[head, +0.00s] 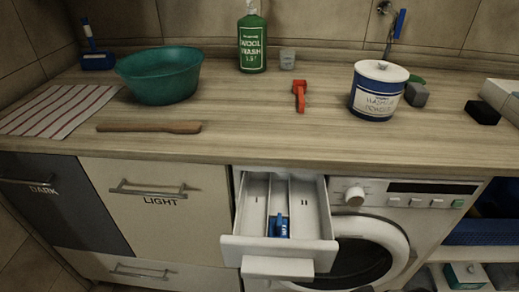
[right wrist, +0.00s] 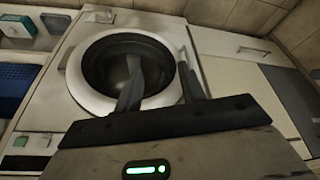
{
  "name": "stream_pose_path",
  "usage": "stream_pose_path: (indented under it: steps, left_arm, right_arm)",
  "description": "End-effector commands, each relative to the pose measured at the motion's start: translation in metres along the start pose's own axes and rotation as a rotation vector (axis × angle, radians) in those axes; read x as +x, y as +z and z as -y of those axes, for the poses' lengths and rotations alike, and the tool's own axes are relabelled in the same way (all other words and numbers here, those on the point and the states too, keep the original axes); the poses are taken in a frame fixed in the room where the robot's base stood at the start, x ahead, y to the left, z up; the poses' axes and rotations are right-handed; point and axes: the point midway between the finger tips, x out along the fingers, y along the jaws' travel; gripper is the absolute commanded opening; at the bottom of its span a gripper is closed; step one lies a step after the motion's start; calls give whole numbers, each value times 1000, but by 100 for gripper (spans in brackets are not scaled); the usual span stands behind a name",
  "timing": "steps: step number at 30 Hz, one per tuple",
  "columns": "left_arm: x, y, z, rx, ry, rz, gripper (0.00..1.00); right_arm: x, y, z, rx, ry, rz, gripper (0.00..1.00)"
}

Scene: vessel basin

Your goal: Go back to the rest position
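My right gripper (right wrist: 159,66) shows in the right wrist view, with its two dark fingers apart and nothing between them. It is in front of the round door (right wrist: 92,98) of the washing machine, and I cannot tell how far off. Neither gripper shows in the head view, and my left gripper is in no view. The washing machine's detergent drawer (head: 228,242) is pulled out below the counter in the head view. A blue insert (head: 278,226) sits in its middle compartment.
On the counter (head: 235,130) stand a teal basin (head: 160,78), a green wool wash bottle (head: 252,42), a red-orange tool (head: 299,95) and a white-and-blue tub (head: 377,98). A wooden stick (head: 150,127) lies near the front edge. The open drawer juts out from the front.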

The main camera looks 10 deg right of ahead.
Motion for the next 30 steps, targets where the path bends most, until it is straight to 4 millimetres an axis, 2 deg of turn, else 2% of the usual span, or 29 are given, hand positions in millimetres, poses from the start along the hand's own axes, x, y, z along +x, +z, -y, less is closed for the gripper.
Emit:
stream_pose_path:
  steps: [11, 18, 24, 30]
  left_arm:
    - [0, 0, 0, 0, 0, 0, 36]
    - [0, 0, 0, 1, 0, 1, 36]
    - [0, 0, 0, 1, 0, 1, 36]
    - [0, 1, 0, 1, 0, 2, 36]
  right_arm:
    - [34, -26, 19, -15, -54, -235, 40]
    - [53, -43, 39, -4, -109, -460, 40]
    - [56, -49, 49, 10, -139, -602, 40]
    - [56, -51, 50, 13, -142, -624, 40]
